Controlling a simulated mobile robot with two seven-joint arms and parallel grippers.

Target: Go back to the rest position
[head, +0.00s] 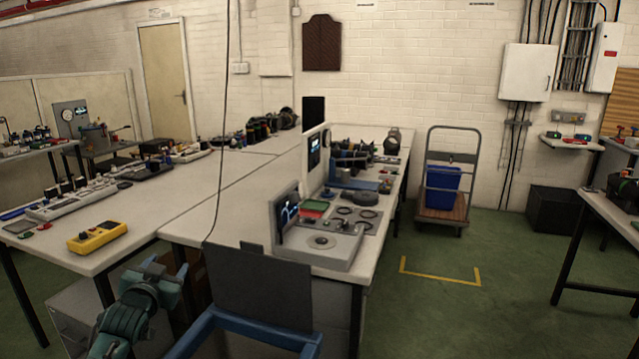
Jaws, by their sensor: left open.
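My left gripper (166,270) is in the lower left of the head view, at the end of my teal arm. It is open, and I see nothing between its fingers. It is in front of the long white workbench (225,185), below the level of its top in the picture. My right gripper is not in view.
A dark panel with a blue frame (258,290) stands close in front, right of my left gripper. A grey device with a round plate (320,242) is on the bench end. A yellow meter (97,236) lies at left. A trolley with a blue bin (443,187) stands behind open green floor.

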